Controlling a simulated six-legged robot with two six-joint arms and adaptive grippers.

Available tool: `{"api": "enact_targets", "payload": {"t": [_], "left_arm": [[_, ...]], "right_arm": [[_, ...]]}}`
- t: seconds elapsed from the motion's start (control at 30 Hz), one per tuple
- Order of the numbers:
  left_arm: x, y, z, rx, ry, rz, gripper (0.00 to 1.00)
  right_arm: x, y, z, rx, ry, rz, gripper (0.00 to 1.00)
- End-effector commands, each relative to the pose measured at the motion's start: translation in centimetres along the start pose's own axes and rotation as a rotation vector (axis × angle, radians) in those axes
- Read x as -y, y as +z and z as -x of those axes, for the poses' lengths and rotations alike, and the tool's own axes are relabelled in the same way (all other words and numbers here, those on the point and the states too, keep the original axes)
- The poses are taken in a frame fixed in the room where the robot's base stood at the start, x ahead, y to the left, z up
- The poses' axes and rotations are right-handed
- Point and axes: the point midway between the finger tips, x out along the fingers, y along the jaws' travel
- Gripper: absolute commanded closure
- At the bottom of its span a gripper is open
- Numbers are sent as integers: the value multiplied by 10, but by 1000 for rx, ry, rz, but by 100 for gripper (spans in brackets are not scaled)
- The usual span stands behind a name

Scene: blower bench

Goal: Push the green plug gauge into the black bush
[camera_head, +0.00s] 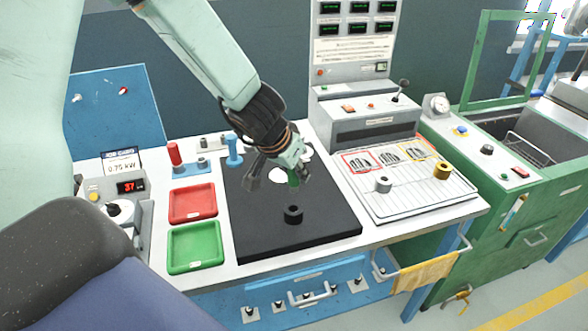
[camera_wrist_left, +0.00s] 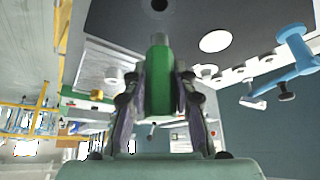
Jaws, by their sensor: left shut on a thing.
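The green plug gauge (camera_wrist_left: 158,85) is held between the fingers of my left gripper (camera_wrist_left: 160,110) in the left wrist view. In the head view the gauge (camera_head: 293,179) shows as a small green piece below my left gripper (camera_head: 280,172). The black bush (camera_head: 293,214) stands upright on the black mat (camera_head: 300,240), its hole facing up. The gauge is above and behind the bush, apart from it. The bush (camera_wrist_left: 160,5) also shows at the top edge of the left wrist view. My right gripper is not in view.
A red tray (camera_head: 193,203) and a green tray (camera_head: 195,247) lie left of the mat. A blue stand (camera_head: 233,150) is behind them. The mat's front is clear.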

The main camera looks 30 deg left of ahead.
Motion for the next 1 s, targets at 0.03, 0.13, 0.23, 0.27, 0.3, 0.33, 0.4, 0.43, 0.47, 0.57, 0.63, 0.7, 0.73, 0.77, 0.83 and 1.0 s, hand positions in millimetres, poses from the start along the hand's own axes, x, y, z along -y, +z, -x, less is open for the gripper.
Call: {"api": "enact_targets", "payload": {"t": [0.03, 0.13, 0.23, 0.27, 0.3, 0.33, 0.4, 0.43, 0.47, 0.57, 0.63, 0.7, 0.73, 0.77, 0.83, 1.0], "left_arm": [[0, 4, -7, 0, 0, 0, 100], [0, 9, -15, 1, 0, 2, 100], [0, 13, -23, 1, 0, 0, 100], [0, 14, -25, 1, 0, 1, 100], [0, 16, -28, 1, 0, 1, 100], [0, 17, -30, 1, 0, 1, 100], [0, 19, -34, 1, 1, -1, 100], [0, 20, -36, 1, 1, 0, 100], [0, 21, -37, 1, 1, 0, 100], [-1, 23, -41, 1, 1, -1, 100], [-1, 24, -42, 0, 1, -2, 100], [-1, 24, -43, 0, 1, -1, 100], [-1, 24, -43, 0, 1, -1, 100], [-1, 25, -43, 0, 1, -1, 100], [-1, 24, -43, 0, 1, 0, 100], [-1, 24, -43, 0, 1, 0, 100]], "right_arm": [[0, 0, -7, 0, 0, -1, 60], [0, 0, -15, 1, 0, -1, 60], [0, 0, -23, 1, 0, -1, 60], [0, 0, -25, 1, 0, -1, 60], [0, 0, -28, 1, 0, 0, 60], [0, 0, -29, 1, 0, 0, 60], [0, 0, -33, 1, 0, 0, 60], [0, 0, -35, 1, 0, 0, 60], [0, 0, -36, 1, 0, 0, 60], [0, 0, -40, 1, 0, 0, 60], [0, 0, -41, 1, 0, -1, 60], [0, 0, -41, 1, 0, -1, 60], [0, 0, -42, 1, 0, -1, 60], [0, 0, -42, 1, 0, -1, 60], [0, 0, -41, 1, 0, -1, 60], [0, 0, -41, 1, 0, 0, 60]]}}
